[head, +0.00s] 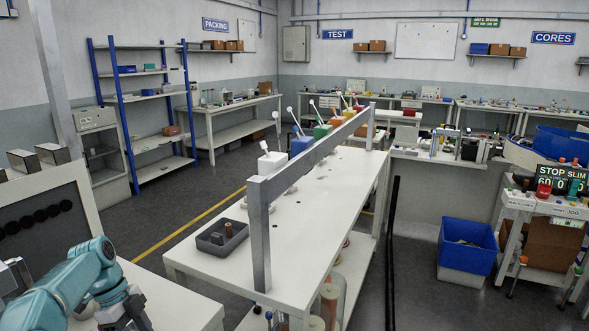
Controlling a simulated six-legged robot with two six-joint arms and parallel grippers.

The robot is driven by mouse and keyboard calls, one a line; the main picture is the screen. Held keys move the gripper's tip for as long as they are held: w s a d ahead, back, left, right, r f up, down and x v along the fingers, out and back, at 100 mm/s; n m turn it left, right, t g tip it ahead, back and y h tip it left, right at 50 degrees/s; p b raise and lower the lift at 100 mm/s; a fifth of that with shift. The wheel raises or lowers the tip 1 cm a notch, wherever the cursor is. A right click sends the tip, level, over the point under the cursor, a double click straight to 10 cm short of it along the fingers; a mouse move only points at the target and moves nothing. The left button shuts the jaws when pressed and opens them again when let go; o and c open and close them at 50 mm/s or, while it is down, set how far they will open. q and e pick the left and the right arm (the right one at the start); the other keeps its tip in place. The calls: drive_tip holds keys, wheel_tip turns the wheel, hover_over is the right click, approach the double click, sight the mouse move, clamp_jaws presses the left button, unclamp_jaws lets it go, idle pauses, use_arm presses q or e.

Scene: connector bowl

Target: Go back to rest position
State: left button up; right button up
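The teal arm at the lower left is mine, coming in from the left. At its end a dark part, seemingly my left gripper (125,314), is cut by the bottom edge. Its fingertips cannot be made out, nor whether it holds anything. My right gripper is not in view. A grey tray (212,248) with small dark pieces in it sits on the near left part of the long white table (318,196). My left arm is apart from this tray, to its left and nearer to me.
A metal rail frame (315,154) stands along the white table. A white surface (170,300) and a grey cabinet (45,218) are close at left. A blue bin (466,247) and a control stand (545,207) are at right. Dark floor (415,270) lies between.

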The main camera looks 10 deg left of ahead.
use_arm(q)
drive_tip(key=s+d+f+n, duration=0.2)
drive_tip(key=d+f+n, duration=0.3)
drive_tip(key=d+f, duration=0.5)
drive_tip(key=s+d+f+n, duration=0.2)
drive_tip(key=d+f+n, duration=0.2)
drive_tip(key=d+f, duration=0.6)
drive_tip(key=s+d+f+n, duration=0.3)
drive_tip(key=s+d+n, duration=0.1)
drive_tip(key=s, duration=0.5)
drive_tip(key=s+d+f+n+t, duration=0.1)
drive_tip(key=s+d+f+n, duration=0.2)
drive_tip(key=s, duration=0.6)
drive_tip(key=d+n, duration=0.2)
drive_tip(key=n, duration=0.1)
drive_tip(key=shift+s+f, duration=0.15)
drive_tip(key=shift+f, duration=0.2)
drive_tip(key=shift+s+t, duration=0.1)
drive_tip(key=shift+t, duration=0.2)
